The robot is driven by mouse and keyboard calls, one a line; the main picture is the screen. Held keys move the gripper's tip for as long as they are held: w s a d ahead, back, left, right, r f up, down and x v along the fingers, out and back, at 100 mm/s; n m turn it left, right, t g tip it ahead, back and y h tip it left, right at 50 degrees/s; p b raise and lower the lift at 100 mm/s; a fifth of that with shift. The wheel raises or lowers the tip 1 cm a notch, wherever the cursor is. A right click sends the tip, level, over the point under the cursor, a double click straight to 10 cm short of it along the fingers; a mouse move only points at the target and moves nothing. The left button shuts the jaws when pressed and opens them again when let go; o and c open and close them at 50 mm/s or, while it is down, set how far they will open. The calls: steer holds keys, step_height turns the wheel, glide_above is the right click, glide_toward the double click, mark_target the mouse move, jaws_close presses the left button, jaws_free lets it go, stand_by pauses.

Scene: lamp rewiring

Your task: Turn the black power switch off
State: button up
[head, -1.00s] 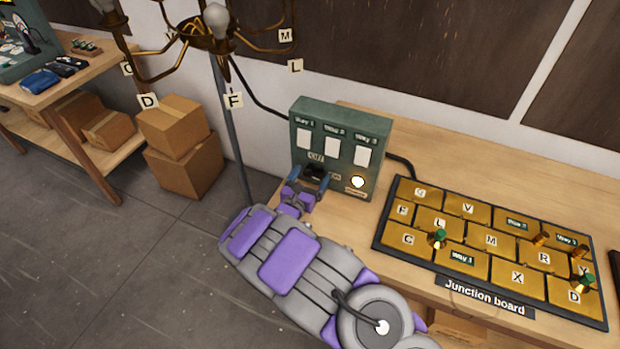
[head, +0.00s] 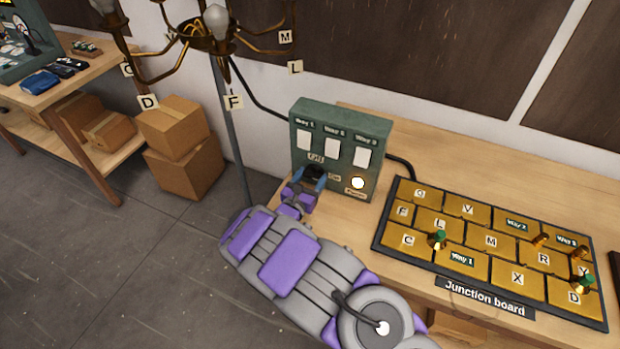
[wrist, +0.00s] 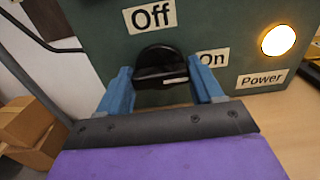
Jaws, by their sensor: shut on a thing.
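The black power switch (wrist: 157,62) is a rounded knob on the front of the green box (head: 341,120). Its white mark points right, towards the "On" label (wrist: 212,58); the "Off" label (wrist: 150,16) is above it. My gripper (wrist: 162,76) has its blue fingers on either side of the knob and is shut on it. In the head view my gripper (head: 314,178) is at the box's lower front and largely hides the knob. The round power light (wrist: 278,41) beside the "Power" label glows; it also shows in the head view (head: 358,183).
The junction board (head: 490,240) with lettered brass plates lies to the right on the wooden bench. A brass chandelier (head: 210,35) on a grey pole stands left of the box. Cardboard boxes (head: 180,150) are on the floor at left.

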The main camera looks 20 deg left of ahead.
steer(key=shift+n, duration=0.3)
steer(key=n+p, duration=0.1)
steer(key=n, duration=0.1)
steer(key=shift+a+n, duration=0.1)
steer(key=shift+n, duration=0.3)
steer(key=n, duration=0.5)
steer(key=shift+a+b, duration=0.15)
steer(key=shift+b, duration=0.15)
steer(key=n, duration=0.4)
steer(key=shift+f+n+b, duration=0.1)
steer(key=shift+n+b, duration=0.2)
steer(key=shift+n, duration=0.1)
steer(key=shift+f+n, duration=0.1)
steer(key=shift+n, duration=2.2)
